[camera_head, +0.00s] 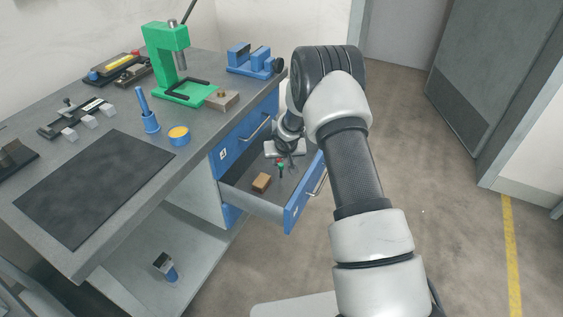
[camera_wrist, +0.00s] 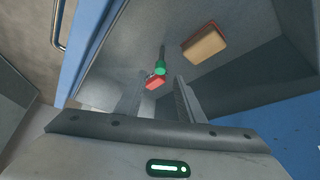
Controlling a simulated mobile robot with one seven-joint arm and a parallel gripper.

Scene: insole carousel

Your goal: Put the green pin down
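The green pin (camera_wrist: 160,69) is in the open drawer area, with a green band and a dark shaft pointing away from my gripper. A red piece (camera_wrist: 153,83) sits at its near end; I cannot tell whether it is part of the pin. In the head view the pin (camera_head: 281,167) is just below my gripper (camera_head: 285,156). In the wrist view my gripper (camera_wrist: 168,84) has its fingers apart, with a gap beside the pin. I cannot tell whether the pin touches the drawer floor.
The blue-fronted drawer (camera_head: 298,208) is pulled out and holds a tan block (camera_head: 261,183), also in the wrist view (camera_wrist: 204,43).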

